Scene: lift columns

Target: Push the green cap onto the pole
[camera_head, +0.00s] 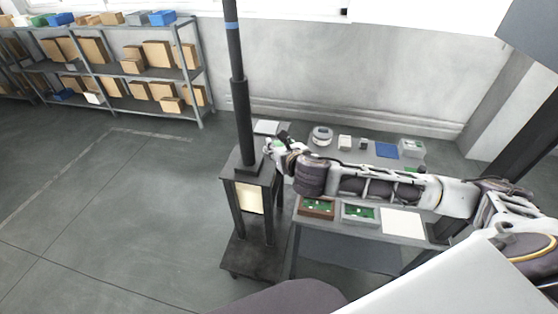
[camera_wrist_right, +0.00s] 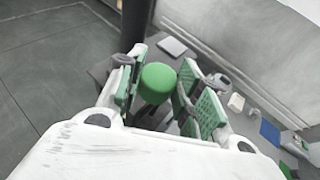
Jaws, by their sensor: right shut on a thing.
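The green cap (camera_wrist_right: 157,80) sits between the fingers of my right gripper (camera_wrist_right: 158,92) in the right wrist view, and the gripper is shut on it. In the head view my right gripper (camera_head: 273,149) is just right of the lower pole, above the edge of its stand; the cap cannot be made out clearly there. The black pole (camera_head: 241,112) stands upright on a dark stand (camera_head: 233,182) and has a blue band high up; its top is out of the frame. The pole (camera_wrist_right: 137,22) also shows behind the cap in the right wrist view. My left gripper is not in view.
A grey table (camera_head: 383,158) right of the stand holds small devices, a blue pad (camera_head: 386,150), trays with green boards (camera_head: 359,213) and a white sheet (camera_head: 402,222). My right arm reaches over it. Shelves with boxes (camera_head: 92,50) stand back left. The floor at left is clear.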

